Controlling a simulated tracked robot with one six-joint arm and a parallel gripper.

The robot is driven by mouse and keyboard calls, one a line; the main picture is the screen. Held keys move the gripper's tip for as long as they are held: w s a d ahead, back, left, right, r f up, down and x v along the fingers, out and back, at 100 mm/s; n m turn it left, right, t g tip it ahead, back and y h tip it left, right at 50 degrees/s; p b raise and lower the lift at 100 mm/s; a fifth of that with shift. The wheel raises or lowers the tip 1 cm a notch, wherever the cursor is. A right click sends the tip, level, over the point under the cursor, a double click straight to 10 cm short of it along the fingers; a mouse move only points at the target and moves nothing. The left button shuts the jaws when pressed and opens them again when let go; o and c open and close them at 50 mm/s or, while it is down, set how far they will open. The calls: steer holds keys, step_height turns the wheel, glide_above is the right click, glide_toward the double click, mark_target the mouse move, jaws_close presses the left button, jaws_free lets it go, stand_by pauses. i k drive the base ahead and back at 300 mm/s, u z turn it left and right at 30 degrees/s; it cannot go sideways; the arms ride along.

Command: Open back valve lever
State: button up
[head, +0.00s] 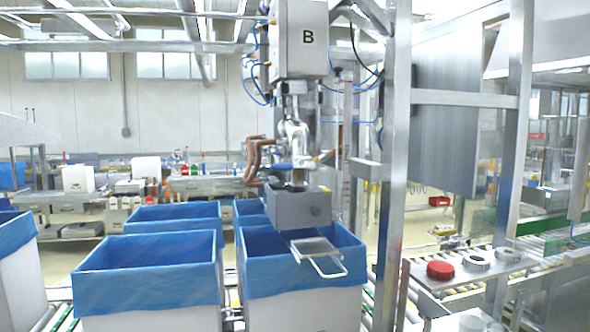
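A filling head hangs from a grey box marked B (301,38) in the middle of the head view. Below it are silver valve pipes (295,133) with copper-brown hoses (254,160) at their left. A small blue lever-like part (300,163) crosses the lower pipework. It is too small to tell whether it is the back valve lever, or whether it is open or shut. A grey metal block (300,209) sits beneath, with a flat plate and a wire handle (328,266) jutting forward over a lined box. My gripper is not in view.
White boxes with blue liners stand on rollers, one front left (148,262) and one under the filling head (300,285). A steel upright (393,165) stands just right of the head. A metal shelf (468,271) holds a red cap (440,270) and pale rings.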

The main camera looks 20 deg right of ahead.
mark_target(311, 166)
steer(key=z, duration=1.45)
steer(key=i, duration=0.6)
steer(key=u, duration=1.95)
